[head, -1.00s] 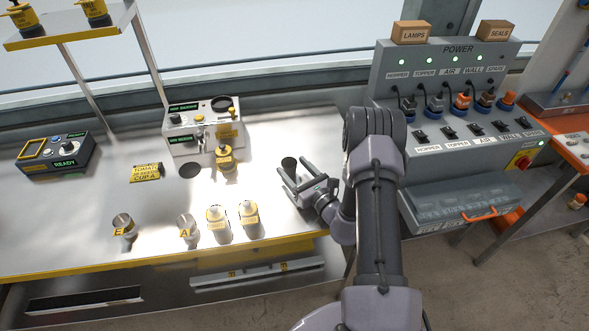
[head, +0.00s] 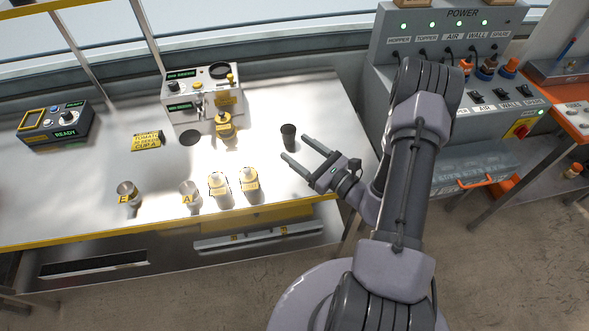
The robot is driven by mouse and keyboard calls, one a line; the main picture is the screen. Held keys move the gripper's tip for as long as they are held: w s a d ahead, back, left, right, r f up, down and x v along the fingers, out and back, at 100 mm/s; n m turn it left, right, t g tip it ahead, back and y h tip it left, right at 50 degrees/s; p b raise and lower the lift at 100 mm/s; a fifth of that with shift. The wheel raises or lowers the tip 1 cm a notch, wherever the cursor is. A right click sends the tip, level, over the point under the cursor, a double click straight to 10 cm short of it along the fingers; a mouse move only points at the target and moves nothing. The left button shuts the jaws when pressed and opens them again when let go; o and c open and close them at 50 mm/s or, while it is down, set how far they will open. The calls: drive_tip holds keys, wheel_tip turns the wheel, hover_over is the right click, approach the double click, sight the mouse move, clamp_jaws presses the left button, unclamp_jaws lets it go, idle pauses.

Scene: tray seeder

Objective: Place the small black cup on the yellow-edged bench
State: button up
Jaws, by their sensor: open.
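The small black cup (head: 289,135) stands upright on the yellow-edged bench (head: 95,215), on the bare metal top right of the cream machine. My gripper (head: 294,149) is open, with its two fingers pointing left and towards the cup. The cup is just beyond the fingertips, near the upper finger, and looks clear of both. Nothing is between the fingers.
The cream machine (head: 180,104) stands at the back, with a yellow-labelled bottle (head: 224,128) before it. Metal cups E (head: 128,193) and A (head: 189,195) and two yellow-labelled bottles (head: 218,185) (head: 249,180) line the front. The grey power panel (head: 445,90) stands right.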

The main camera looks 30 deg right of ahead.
drive_tip(key=s+a+r+n+g+y, duration=0.4)
drive_tip(key=a+r+n+g, duration=0.35)
drive_tip(key=a, duration=0.25)
drive_tip(key=s+a+r+n+g+y, duration=0.4)
drive_tip(key=s+a+r+n+g, duration=0.15)
drive_tip(key=a+r+n, duration=0.45)
drive_tip(key=s+n+g+h, duration=0.2)
drive_tip(key=s+n+h, duration=0.5)
drive_tip(key=s+h, duration=0.3)
drive_tip(key=d+r+t, duration=0.1)
drive_tip(key=d+r+n+t+h, duration=0.1)
drive_tip(key=r, duration=0.1)
drive_tip(key=s+d+r+n+t+h, duration=0.1)
drive_tip(key=shift+d+r, duration=0.3)
